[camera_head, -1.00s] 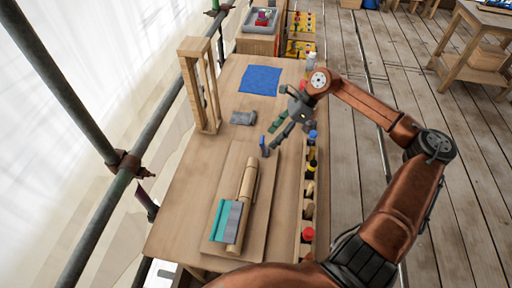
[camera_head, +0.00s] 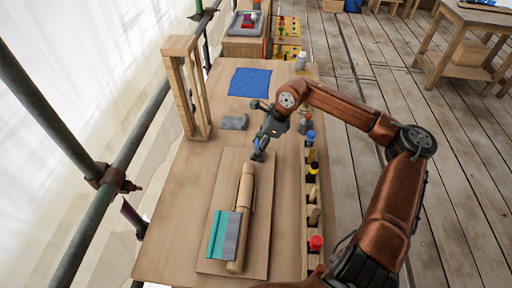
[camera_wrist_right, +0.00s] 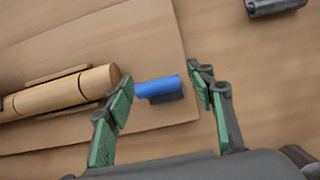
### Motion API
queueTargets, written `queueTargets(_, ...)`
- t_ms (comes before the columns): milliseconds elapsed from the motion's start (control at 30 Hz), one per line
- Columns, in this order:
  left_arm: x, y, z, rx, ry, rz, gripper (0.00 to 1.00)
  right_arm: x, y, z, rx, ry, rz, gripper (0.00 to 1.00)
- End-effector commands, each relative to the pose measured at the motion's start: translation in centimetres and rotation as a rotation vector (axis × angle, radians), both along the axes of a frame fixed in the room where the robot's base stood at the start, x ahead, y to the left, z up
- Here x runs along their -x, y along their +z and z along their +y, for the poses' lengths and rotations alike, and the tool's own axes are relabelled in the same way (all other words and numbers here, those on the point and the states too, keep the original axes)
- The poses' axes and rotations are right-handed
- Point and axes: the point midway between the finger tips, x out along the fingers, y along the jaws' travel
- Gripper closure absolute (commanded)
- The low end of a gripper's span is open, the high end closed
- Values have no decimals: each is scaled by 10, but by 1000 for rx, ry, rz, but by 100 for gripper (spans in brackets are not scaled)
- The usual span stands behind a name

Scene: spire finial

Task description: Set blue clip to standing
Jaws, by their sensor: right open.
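The blue clip (camera_wrist_right: 160,87) shows in the right wrist view as a short blue bar with a dark lower side, at the end of the wooden board. It lies across the gap between the fingers of my right gripper (camera_wrist_right: 160,79). The gripper is open, and its left finger is close to the clip's left end; I cannot tell whether they touch. In the head view my right gripper (camera_head: 260,152) points down at the board's far end and mostly hides the clip. My left gripper is not in view.
A wooden cylinder (camera_head: 246,190) with a teal and grey piece (camera_head: 223,235) lies on the board (camera_head: 262,215). A grey block (camera_head: 235,122), blue cloth (camera_head: 250,81) and wooden frame (camera_head: 187,90) stand beyond. A rack with coloured-top items (camera_head: 311,170) lines the right edge.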

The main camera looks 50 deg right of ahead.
Motion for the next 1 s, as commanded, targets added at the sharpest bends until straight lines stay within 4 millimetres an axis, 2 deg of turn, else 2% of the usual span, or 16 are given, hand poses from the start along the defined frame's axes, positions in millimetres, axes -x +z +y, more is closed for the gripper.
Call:
queueTargets(233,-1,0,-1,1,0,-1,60,0,0,0,-1,0,-1,51)
queueTargets(833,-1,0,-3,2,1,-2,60,0,0,0,-1,0,1,93)
queueTargets(1000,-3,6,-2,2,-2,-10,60,1,2,0,-12,0,-12,93)
